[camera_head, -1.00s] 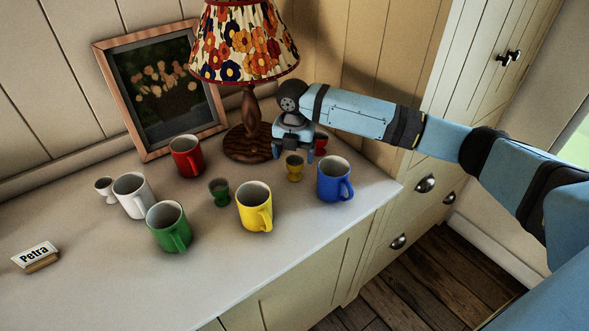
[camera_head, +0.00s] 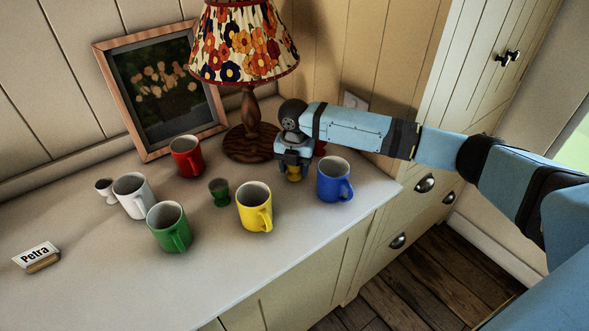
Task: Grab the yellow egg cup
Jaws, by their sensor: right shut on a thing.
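The yellow egg cup (camera_head: 294,175) stands on the counter between the yellow mug and the blue mug. Its upper part is hidden by my right gripper (camera_head: 294,166), which has come down over it from above. The gripper is shut on the egg cup. The cup looks to be at counter height; I cannot tell whether it is lifted. My left gripper is not in view.
Close by stand a blue mug (camera_head: 334,180), a yellow mug (camera_head: 254,207), a green egg cup (camera_head: 219,193) and a lamp (camera_head: 248,143). A red egg cup (camera_head: 320,147) is mostly hidden behind my gripper. Red, white and green mugs stand left.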

